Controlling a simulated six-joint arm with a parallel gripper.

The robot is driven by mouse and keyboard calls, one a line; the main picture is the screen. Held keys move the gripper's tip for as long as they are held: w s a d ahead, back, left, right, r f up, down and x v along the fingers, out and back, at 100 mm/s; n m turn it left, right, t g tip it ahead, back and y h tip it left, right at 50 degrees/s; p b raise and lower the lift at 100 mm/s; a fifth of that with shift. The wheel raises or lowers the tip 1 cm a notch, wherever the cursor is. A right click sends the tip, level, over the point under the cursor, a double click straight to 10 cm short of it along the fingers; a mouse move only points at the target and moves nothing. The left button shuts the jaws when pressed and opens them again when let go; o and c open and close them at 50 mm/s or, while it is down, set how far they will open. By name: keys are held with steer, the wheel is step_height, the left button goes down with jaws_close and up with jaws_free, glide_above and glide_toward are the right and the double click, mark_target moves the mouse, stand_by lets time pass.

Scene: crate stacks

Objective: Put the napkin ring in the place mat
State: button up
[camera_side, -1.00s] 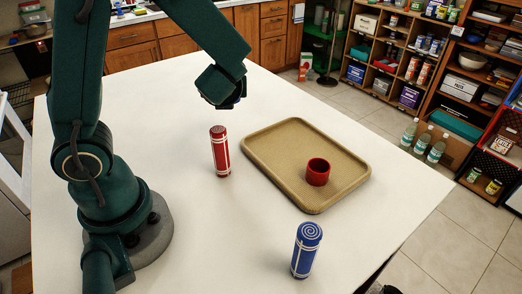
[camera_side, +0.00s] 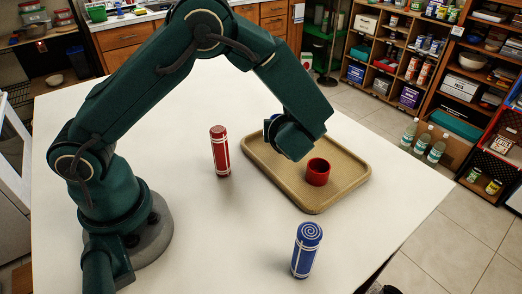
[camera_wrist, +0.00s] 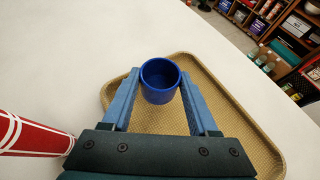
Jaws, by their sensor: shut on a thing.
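My gripper (camera_wrist: 160,88) is shut on a blue ring (camera_wrist: 158,95), open end up between the blue fingers, in the wrist view. In the side view my gripper (camera_side: 288,140) is over the left part of the tan tray (camera_side: 330,196), and my wrist hides most of the held ring. A red ring (camera_side: 318,174) stands on the tray, just right of my gripper; I do not see it in the wrist view. A blue roll (camera_side: 306,255) with a spiral top and white bands stands in front. No flat place mat shows; the rolls may be rolled mats.
A red roll (camera_side: 220,155) with white bands stands upright left of the tray; it also shows at the left of the wrist view (camera_wrist: 30,135). The tray has a low raised rim. The white table (camera_side: 225,235) is clear between the rolls. Shelves stand beyond it.

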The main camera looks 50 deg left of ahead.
steer(key=shift+f, duration=1.9)
steer(key=shift+f, duration=0.2)
steer(key=o, duration=1.4)
